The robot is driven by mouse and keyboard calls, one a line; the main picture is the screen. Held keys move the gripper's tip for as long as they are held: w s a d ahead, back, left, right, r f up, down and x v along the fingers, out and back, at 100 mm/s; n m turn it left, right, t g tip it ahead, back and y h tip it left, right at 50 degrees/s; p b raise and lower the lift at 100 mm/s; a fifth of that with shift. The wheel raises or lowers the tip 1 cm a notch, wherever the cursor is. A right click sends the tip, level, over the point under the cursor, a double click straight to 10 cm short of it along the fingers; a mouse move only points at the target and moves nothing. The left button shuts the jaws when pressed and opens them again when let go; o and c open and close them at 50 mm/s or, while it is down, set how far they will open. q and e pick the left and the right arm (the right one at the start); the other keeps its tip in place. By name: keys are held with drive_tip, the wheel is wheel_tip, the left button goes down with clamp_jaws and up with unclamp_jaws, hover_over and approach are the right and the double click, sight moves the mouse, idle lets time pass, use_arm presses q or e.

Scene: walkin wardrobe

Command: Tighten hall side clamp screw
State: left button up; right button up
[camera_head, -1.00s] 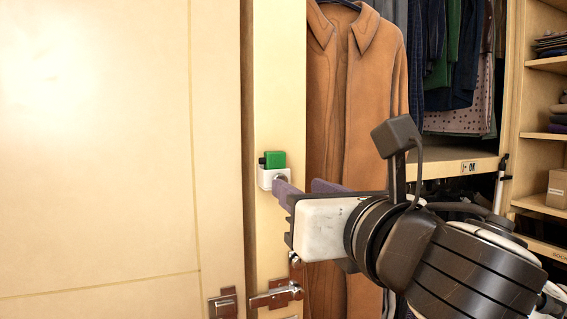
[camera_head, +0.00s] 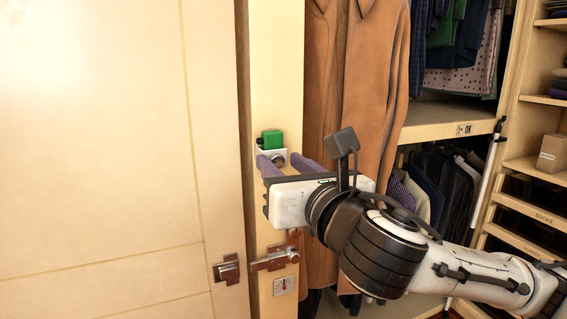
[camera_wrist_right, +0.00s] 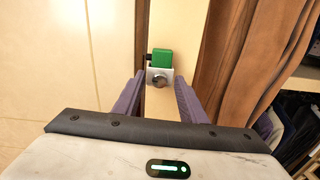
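The clamp is a white bracket (camera_head: 262,154) on the pale door post, with a green block (camera_head: 271,139) in its top. Its round grey screw knob (camera_head: 279,159) faces me, and it shows in the wrist view (camera_wrist_right: 160,81) on the white bracket's front. My right gripper (camera_head: 280,158) is open, with its purple fingers pointing at the clamp. In the wrist view the right gripper's fingertips (camera_wrist_right: 160,78) lie left and right of the knob, with gaps on both sides. I cannot tell whether the tips reach past the knob's face. My left gripper is not in view.
A metal latch (camera_head: 272,260) sits on the post below the clamp, with a small gauge-like plate (camera_head: 284,286) under it. A pale door panel (camera_head: 95,150) fills the left. A brown coat (camera_head: 350,75) hangs close on the right, near my arm.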

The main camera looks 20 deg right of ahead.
clamp_jaws()
drive_tip(key=shift+m, duration=0.3)
drive_tip(key=m+p, duration=0.1)
drive_tip(key=m, duration=0.2)
drive_tip(key=shift+m, duration=0.3)
drive_tip(key=m+p, duration=0.1)
drive_tip(key=m, duration=0.3)
drive_tip(key=shift+m+p, duration=0.3)
drive_tip(key=shift+p, duration=0.05)
drive_tip(key=m+p, duration=0.1)
drive_tip(key=m, duration=0.3)
drive_tip(key=shift+d, duration=0.1)
drive_tip(key=m+p, duration=0.1)
drive_tip(key=m, duration=0.3)
drive_tip(key=shift+f, duration=0.1)
drive_tip(key=shift+m, duration=0.4)
